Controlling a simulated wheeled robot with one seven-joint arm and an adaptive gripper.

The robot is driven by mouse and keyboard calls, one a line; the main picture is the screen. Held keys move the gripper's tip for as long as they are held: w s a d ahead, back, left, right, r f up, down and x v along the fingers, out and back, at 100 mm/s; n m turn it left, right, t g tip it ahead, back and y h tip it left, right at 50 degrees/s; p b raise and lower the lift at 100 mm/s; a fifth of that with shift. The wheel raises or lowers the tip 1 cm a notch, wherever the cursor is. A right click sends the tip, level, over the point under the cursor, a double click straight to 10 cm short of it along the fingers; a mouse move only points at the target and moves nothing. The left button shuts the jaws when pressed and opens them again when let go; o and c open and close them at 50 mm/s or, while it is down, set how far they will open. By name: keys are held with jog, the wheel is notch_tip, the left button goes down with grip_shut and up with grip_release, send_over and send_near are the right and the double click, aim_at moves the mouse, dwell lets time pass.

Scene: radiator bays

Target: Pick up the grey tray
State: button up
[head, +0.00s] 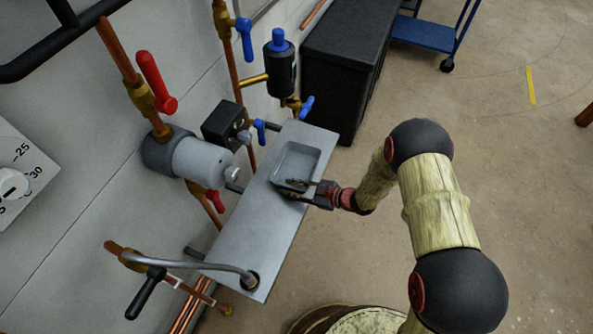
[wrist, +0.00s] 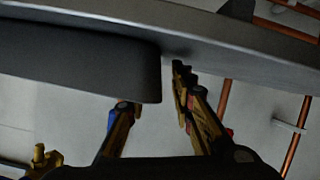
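The grey tray (head: 306,157) is a shallow rectangular dish lying on a narrow grey shelf (head: 240,225) in the head view. In the wrist view its dark side (wrist: 75,62) fills the upper left. My gripper (head: 291,188) is at the tray's near end, with its fingers spread apart. In the wrist view my gripper (wrist: 152,92) has one finger beside the tray's end, close to the shelf. The other finger's tip is at the tray's rim and seems partly hidden behind it. I cannot tell whether either finger touches the tray.
Pipes and valves line the wall beside the shelf, including a grey valve body (head: 200,160) and a red lever (head: 153,80). A bent grey hose (head: 200,266) reaches the shelf's near end. A black cabinet (head: 345,50) stands beyond; open floor lies right.

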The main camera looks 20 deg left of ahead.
jog(key=shift+c, duration=0.8)
jog(key=c, duration=0.4)
grip_shut()
